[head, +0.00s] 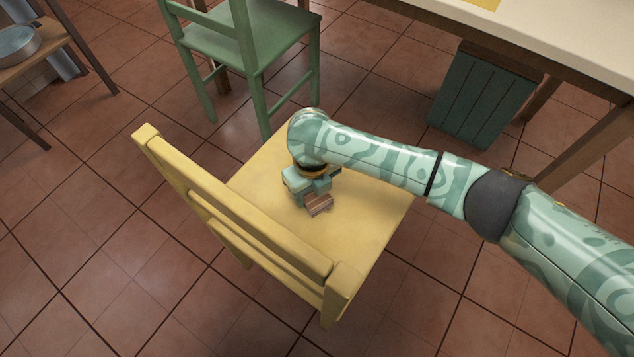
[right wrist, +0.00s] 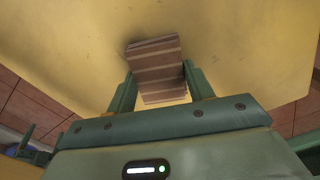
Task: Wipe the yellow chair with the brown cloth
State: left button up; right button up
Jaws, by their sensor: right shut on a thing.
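The yellow chair (head: 375,215) stands on the tiled floor in the middle of the head view, its backrest toward the lower left. The brown cloth (head: 318,204) is a small folded piece at the seat. My right gripper (head: 312,195) is over the seat and shut on the cloth. In the right wrist view the cloth (right wrist: 157,68) shows its folds between the two fingers of my right gripper (right wrist: 158,85), against the yellow seat (right wrist: 70,50). Dark smudges show on the seat around the cloth. I cannot tell how firmly the cloth touches the seat. My left gripper is not in view.
A green chair (head: 240,50) stands just behind the yellow one. A pale-topped table (head: 560,35) fills the upper right, with a green slatted bin (head: 480,100) under it. A wooden stand with a metal bowl (head: 15,43) is at upper left. Floor at lower left is clear.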

aim_at(304, 209)
jog(key=s+a+p, duration=0.1)
jog(key=s+a, duration=0.1)
jog(key=shift+s, duration=0.4)
jog(key=shift+w+a+f, duration=0.15)
jog(key=shift+a, duration=0.15)
jog(key=shift+w+a+b, duration=0.35)
jog(key=shift+a+b, duration=0.05)
jog(key=shift+w+d+r, duration=0.1)
jog(key=shift+w+d, duration=0.45)
jog(key=shift+w, duration=0.2)
jog(key=shift+w+d+r, duration=0.1)
jog(key=shift+w+d, duration=0.45)
jog(key=shift+w, duration=0.2)
jog(key=shift+w+d, duration=0.1)
jog(key=shift+w, duration=0.05)
jog(key=shift+w+d+f+b, duration=0.15)
jog(key=shift+w+d+b, duration=0.65)
jog(key=shift+w, duration=0.25)
jog(key=shift+w+d, duration=0.3)
jog(key=shift+w, duration=0.05)
